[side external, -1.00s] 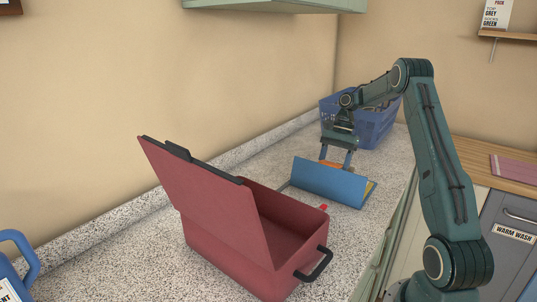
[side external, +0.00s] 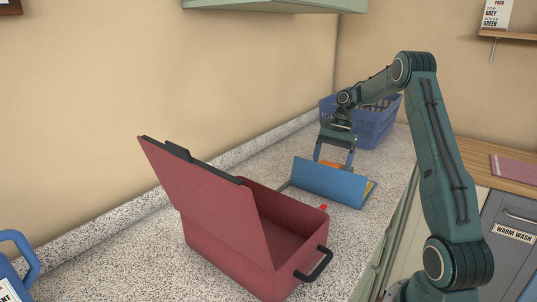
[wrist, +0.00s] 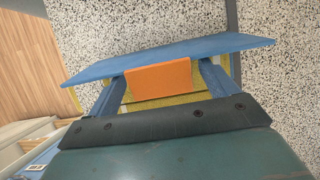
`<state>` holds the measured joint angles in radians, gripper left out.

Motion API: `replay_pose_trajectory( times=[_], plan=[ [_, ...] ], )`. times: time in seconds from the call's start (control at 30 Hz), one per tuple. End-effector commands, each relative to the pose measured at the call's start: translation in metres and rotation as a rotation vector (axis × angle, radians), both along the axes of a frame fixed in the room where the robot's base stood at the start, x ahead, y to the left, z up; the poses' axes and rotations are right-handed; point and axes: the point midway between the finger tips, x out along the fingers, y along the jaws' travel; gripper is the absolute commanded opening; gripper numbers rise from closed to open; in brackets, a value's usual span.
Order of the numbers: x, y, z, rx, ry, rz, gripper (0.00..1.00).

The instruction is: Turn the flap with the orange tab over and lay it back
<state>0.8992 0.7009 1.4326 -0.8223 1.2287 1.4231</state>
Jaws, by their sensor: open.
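The blue flap (side external: 330,184) stands tilted up from the counter, its broad face toward the side camera. The orange tab (wrist: 158,77) is on its upper edge, on the side toward my gripper; part of it shows in the side view (side external: 331,164). My gripper (side external: 334,161) is open, with one finger on each side of the tab and a gap at each side. In the wrist view the fingers (wrist: 163,82) reach close to the flap; I cannot tell whether they touch it. A yellow surface (wrist: 153,102) shows below the tab and at the flap's right end.
A red box (side external: 225,249) with a raised lid (side external: 205,195) stands in front of the flap. A blue basket (side external: 374,127) stands behind my gripper. A small red piece (side external: 323,207) shows near the box. Speckled counter (side external: 262,163) is clear at left.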

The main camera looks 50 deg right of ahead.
Motion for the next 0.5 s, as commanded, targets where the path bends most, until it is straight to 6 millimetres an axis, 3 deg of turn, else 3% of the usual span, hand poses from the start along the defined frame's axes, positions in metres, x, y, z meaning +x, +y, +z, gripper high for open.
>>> replay_pose_trajectory(
  times=[0.2, 0.5],
  plan=[
    [0.000, 0.029, 0.009, 0.000, 0.000, 0.003, 0.85],
    [0.000, 0.070, 0.006, 0.001, 0.001, 0.004, 0.85]
  ],
)
